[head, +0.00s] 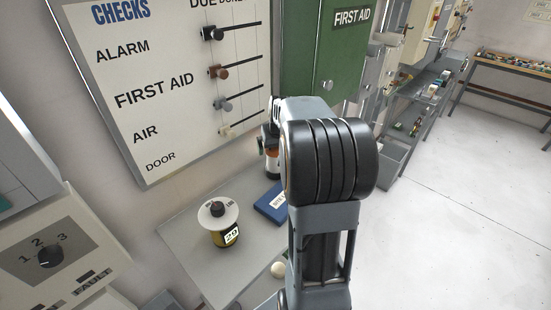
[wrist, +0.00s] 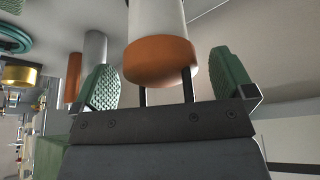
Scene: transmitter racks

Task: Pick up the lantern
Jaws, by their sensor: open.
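The lantern looks to be the white cylinder with an orange band at its end (wrist: 160,60) in the wrist view. My gripper is open. In the head view a small white, orange and dark object, likely the same lantern (head: 272,160), stands at the back of the grey shelf (head: 190,240). My arm hides its right side and most of my gripper there.
The checks board (head: 170,80) and green first aid cabinet (head: 322,60) are behind. Open floor (head: 450,220) is at right.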

